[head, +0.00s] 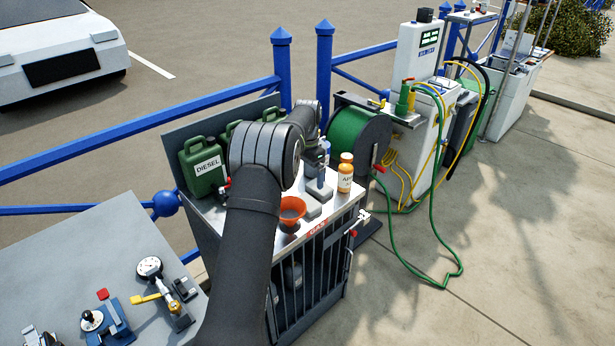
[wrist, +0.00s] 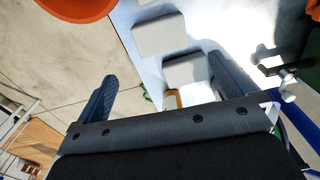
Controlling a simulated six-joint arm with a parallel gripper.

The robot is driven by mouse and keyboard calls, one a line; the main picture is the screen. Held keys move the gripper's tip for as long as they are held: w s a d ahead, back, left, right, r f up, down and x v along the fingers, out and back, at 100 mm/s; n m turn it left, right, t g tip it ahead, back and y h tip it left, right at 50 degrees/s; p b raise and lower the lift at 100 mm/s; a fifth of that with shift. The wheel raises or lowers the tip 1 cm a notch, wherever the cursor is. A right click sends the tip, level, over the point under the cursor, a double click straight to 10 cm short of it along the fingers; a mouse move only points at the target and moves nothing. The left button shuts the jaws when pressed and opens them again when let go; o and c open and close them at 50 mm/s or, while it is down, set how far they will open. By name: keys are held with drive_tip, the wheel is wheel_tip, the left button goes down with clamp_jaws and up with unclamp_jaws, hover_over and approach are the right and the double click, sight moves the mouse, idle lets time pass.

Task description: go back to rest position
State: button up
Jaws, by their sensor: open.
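My gripper (wrist: 162,70) is open in the wrist view, its two dark fingers apart with nothing held between them. In the head view my gripper (head: 318,172) is a small dark shape over the white top of the gas cabinet (head: 318,228), partly hard to make out behind my arm. In the wrist view the white top and two pale grey blocks (wrist: 160,36) show beyond the fingers.
An orange funnel (head: 291,210), an orange bottle (head: 345,172) and green diesel cans (head: 202,165) stand on the cabinet. A green hose reel (head: 358,140) is behind it. Valves and gauges (head: 150,268) sit on the grey bench at lower left. Blue railings (head: 140,130) run behind.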

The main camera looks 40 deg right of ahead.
sight(307, 202)
wheel_tip(307, 202, down, 12)
drive_tip(key=shift+f, duration=0.1)
wheel_tip(307, 202, up, 2)
drive_tip(key=shift+r, duration=1.05)
